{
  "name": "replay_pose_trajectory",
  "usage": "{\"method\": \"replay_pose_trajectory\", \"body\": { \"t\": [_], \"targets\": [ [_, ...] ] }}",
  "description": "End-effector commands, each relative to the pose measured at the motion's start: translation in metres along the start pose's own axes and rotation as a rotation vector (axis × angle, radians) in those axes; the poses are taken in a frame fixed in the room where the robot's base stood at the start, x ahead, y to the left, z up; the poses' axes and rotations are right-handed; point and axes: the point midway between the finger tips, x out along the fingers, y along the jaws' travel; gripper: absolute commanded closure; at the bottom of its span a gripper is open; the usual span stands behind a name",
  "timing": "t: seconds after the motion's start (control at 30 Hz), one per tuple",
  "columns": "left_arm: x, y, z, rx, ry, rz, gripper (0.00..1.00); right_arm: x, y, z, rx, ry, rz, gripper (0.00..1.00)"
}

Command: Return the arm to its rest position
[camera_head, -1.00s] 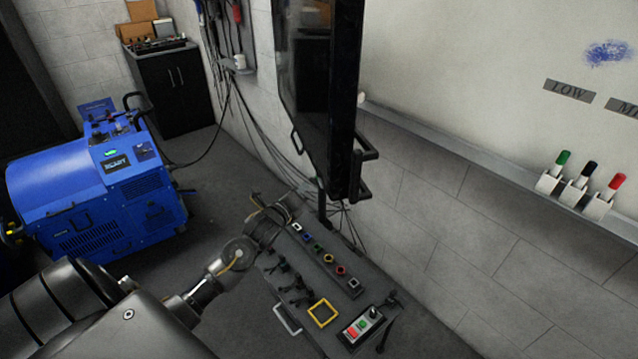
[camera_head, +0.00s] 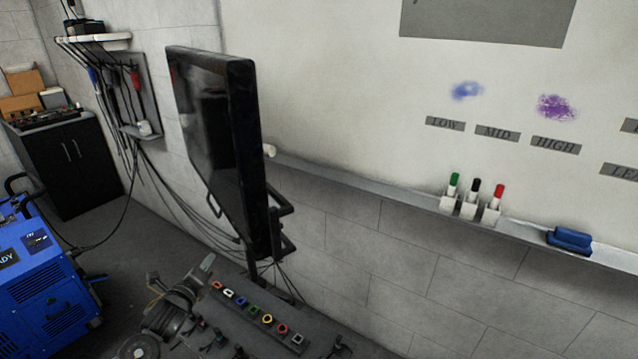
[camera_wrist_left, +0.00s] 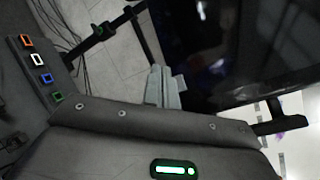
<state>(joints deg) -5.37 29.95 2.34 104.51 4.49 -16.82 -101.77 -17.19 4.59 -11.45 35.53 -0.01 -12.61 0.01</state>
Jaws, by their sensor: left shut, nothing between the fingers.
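My left gripper (camera_head: 207,264) is at the lower left of the head view, beside the far end of the control console (camera_head: 250,333). In the left wrist view its fingers (camera_wrist_left: 163,88) are together with nothing between them. They point toward the gap beside the dark monitor (camera_wrist_left: 225,50). My left arm comes in from the bottom edge, and most of it is out of frame. My right gripper is in neither view.
The monitor (camera_head: 222,140) stands behind the console, close to my left gripper. A blue dynamometer unit (camera_head: 45,290) is at the left. The whiteboard ledge (camera_head: 370,183) holds markers (camera_head: 473,197) and a blue eraser (camera_head: 569,240). Cables hang along the wall.

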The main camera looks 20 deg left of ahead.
Motion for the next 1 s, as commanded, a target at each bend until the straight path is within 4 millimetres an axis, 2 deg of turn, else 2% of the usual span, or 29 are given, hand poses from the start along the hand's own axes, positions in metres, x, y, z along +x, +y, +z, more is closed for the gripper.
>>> {"method": "replay_pose_trajectory", "body": {
  "t": [0.13, 0.2, 0.27, 0.37, 0.4, 0.53, 0.6, 0.67, 0.7, 0.77, 0.9, 0.97, 1.0],
  "targets": [
    [0.0, 0.0, 0.0, -0.059, 0.0, -0.001, 1.0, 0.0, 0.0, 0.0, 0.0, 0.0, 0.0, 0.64],
    [0.0, -0.001, 0.0, -0.161, 0.001, -0.003, 1.0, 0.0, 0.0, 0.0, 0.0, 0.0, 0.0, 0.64],
    [0.001, 0.011, -0.004, -0.29, 0.005, 0.018, 1.0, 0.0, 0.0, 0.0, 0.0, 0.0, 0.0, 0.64],
    [0.003, 0.067, -0.031, -0.579, 0.018, 0.136, 1.0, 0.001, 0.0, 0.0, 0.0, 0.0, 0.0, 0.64],
    [-0.002, 0.097, -0.051, -0.703, 0.018, 0.202, 1.0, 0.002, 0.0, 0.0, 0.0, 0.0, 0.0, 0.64],
    [-0.028, 0.178, -0.117, -1.015, -0.009, 0.403, 1.0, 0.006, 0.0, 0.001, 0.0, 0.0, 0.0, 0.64],
    [-0.05, 0.218, -0.154, -1.15, -0.037, 0.512, 1.0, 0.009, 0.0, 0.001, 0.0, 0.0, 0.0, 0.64],
    [-0.073, 0.248, -0.185, -1.251, -0.066, 0.604, 1.0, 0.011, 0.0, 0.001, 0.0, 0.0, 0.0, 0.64],
    [-0.09, 0.268, -0.207, -1.313, -0.089, 0.665, 1.0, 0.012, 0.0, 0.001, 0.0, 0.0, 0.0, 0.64],
    [-0.117, 0.293, -0.238, -1.396, -0.127, 0.755, 1.0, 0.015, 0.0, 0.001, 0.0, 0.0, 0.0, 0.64],
    [-0.192, 0.344, -0.31, -1.545, -0.23, 0.966, 1.0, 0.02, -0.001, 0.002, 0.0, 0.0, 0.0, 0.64],
    [-0.228, 0.361, -0.339, -1.589, -0.276, 1.056, 1.0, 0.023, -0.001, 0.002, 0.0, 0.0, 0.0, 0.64],
    [-0.254, 0.37, -0.358, -1.611, -0.307, 1.116, 1.0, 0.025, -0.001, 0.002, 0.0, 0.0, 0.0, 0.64]
  ]
}}
